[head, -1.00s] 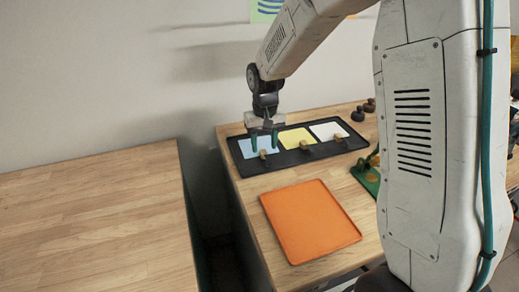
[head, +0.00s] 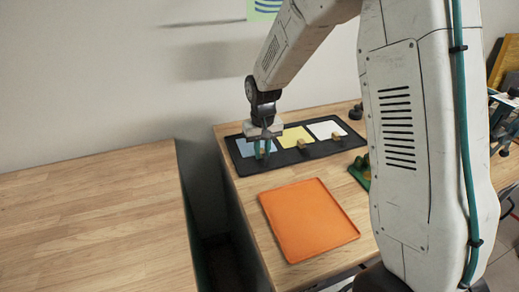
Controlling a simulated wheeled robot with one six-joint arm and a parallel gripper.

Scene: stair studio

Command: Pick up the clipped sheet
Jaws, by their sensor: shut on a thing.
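A black tray (head: 334,150) holds three sheets side by side: a blue sheet (head: 245,149) at left, a yellow sheet (head: 293,134) in the middle and a white sheet (head: 326,127) at right. Small wooden clips sit at the front edges of the yellow sheet (head: 301,144) and the white sheet (head: 335,135). My gripper (head: 263,153) has teal fingers and is shut at the front edge of the blue sheet, on its clip. The fingers mostly hide that clip. The blue sheet appears to lie in the tray.
An orange tray (head: 308,220) lies empty in front of the black tray. A green object (head: 361,172) is partly hidden by my arm. Small dark objects (head: 356,111) stand at back right. A bare wooden table (head: 90,220) is at left, across a gap.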

